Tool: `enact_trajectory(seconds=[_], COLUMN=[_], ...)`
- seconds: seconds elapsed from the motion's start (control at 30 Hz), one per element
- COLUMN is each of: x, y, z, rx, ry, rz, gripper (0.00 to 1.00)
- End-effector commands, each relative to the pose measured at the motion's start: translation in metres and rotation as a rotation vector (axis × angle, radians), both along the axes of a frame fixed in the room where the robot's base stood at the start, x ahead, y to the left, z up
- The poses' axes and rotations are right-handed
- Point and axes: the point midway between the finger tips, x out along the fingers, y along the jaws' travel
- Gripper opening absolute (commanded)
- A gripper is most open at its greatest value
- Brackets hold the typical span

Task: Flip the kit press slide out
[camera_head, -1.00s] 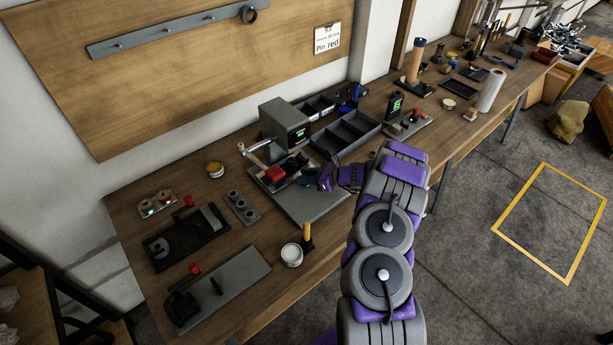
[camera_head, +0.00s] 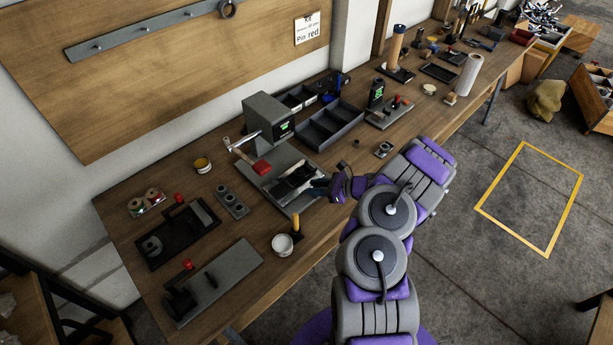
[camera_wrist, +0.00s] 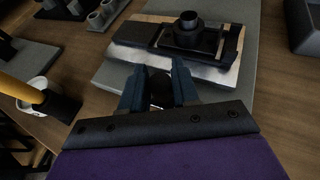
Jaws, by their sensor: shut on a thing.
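The kit press (camera_head: 268,118) is a grey box-like machine with a lit green display, a pale lever and a red block, standing on a grey base plate. Its slide (camera_head: 292,181), a black and bare-metal tray, lies on the front part of the base plate, in front of the press body. In the wrist view the slide (camera_wrist: 135,34) carries a black round part (camera_wrist: 188,28). My gripper (camera_head: 318,188) is at the slide's front edge. In the wrist view my gripper (camera_wrist: 155,88) has its blue fingers around a dark knob (camera_wrist: 160,92), partly hidden between them.
A black divided bin (camera_head: 330,127) stands behind and right of the press. A white cup (camera_head: 283,245) and a yellow-handled tool (camera_head: 296,225) stand near the front edge, left of my gripper. Black fixtures (camera_head: 180,232) fill the left end.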

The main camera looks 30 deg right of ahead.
Motion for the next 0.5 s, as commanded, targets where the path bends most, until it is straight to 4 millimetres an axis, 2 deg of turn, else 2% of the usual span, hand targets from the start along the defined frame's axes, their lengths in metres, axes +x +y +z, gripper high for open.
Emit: enact_trajectory(seconds=[0.3,0.33,0.5], x=[-0.0053,-0.0054,-0.0045], y=[-0.0032,-0.0032,-0.0025], z=[-0.0003,-0.0003,-0.0002], rx=[-0.003,-0.003,-0.001], ry=[-0.001,-0.001,-0.001], rz=[-0.002,-0.002,-0.001], gripper=[0.0,0.3,0.47])
